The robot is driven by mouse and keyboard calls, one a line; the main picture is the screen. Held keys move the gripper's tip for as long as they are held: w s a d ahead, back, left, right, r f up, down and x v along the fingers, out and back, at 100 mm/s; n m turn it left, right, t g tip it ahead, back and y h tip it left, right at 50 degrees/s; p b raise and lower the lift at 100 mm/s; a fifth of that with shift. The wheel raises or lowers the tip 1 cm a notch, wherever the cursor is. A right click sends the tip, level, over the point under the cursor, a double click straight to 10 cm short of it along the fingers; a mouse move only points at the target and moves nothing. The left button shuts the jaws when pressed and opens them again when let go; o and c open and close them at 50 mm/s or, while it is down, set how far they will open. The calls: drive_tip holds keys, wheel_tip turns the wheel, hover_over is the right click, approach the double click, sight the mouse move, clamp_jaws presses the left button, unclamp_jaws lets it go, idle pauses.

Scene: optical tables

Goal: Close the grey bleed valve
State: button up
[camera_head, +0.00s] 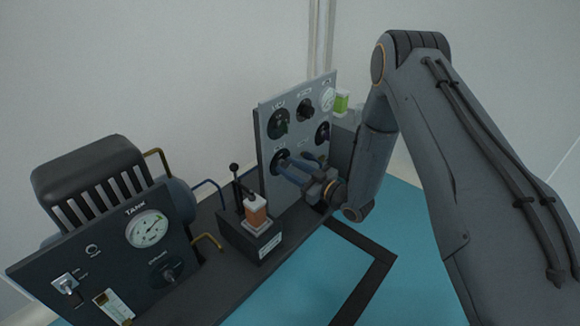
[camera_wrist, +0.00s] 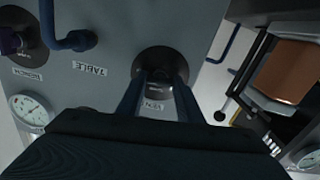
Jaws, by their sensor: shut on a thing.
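The upright grey valve panel (camera_head: 266,135) carries several dark round knobs. My gripper (camera_head: 285,165) reaches its lower-left knob (camera_head: 279,157) from the front. In the wrist view, the two fingers of my gripper (camera_wrist: 159,86) are on either side of this knob's grey-black handle (camera_wrist: 159,78), shut on it. The handle sits on a dark round base (camera_wrist: 160,57). The small label below it is partly covered and too blurred to read surely, so I take this knob as the grey bleed valve. The exact handle angle is hard to tell behind the fingers.
Other panel knobs (camera_head: 278,123) and a gauge (camera_head: 328,98) are close by. A blue pipe (camera_wrist: 76,41) runs near the "TABLE" label. Left of the panel stand a black box (camera_head: 262,246) with an orange-and-white block (camera_head: 256,211) and a tank unit (camera_head: 95,262).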

drive_tip(key=shift+n+p, duration=6)
drive_tip(key=shift+n, duration=2.1)
drive_tip(key=o, duration=1.1)
drive_tip(key=p+v, duration=0.2)
drive_tip(key=v, duration=0.6)
